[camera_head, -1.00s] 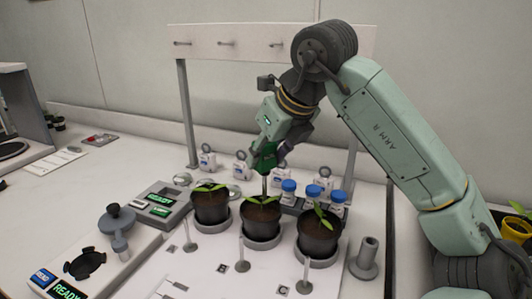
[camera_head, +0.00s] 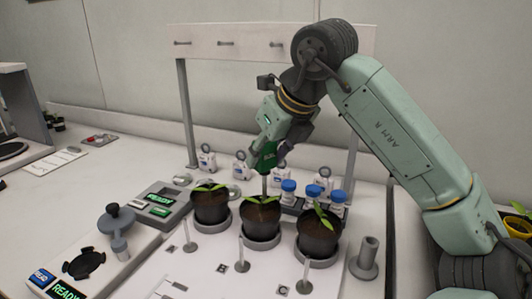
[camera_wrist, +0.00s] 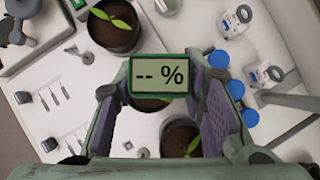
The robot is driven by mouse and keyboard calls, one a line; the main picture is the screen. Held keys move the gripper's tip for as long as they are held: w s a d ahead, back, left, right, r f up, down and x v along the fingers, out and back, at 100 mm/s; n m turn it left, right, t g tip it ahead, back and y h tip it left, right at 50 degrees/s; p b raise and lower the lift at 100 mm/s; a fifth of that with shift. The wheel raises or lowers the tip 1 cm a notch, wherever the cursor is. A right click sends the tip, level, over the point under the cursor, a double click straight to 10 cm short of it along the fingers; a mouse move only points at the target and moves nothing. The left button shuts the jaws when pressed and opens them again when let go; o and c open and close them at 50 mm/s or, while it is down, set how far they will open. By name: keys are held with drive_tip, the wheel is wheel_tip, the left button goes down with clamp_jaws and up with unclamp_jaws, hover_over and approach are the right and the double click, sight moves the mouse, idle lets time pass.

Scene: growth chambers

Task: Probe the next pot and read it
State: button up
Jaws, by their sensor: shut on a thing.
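My gripper (camera_head: 268,150) is shut on a green probe (camera_head: 266,160) with a thin metal shaft. The shaft points down over the middle pot (camera_head: 260,222), and its lower end is at or just above the soil; I cannot tell which. In the wrist view the probe's screen (camera_wrist: 158,75) reads "-- %", and it sits between the purple finger pads. The left pot (camera_head: 210,207) and the right pot (camera_head: 317,238) each hold dark soil and a green seedling. In the wrist view the probe covers most of the middle pot.
Several blue-capped bottles (camera_head: 288,187) stand close behind the pots. Thin posts (camera_head: 242,252) stand in front of them. A device with a "READY" screen (camera_head: 66,291) is at the front left, and a grey holder (camera_head: 365,258) is at the right.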

sight(269, 169)
drive_tip(key=shift+f, duration=0.2)
drive_tip(key=shift+f+b, duration=2)
drive_tip(key=shift+f, duration=0.2)
drive_tip(key=o, duration=1.4)
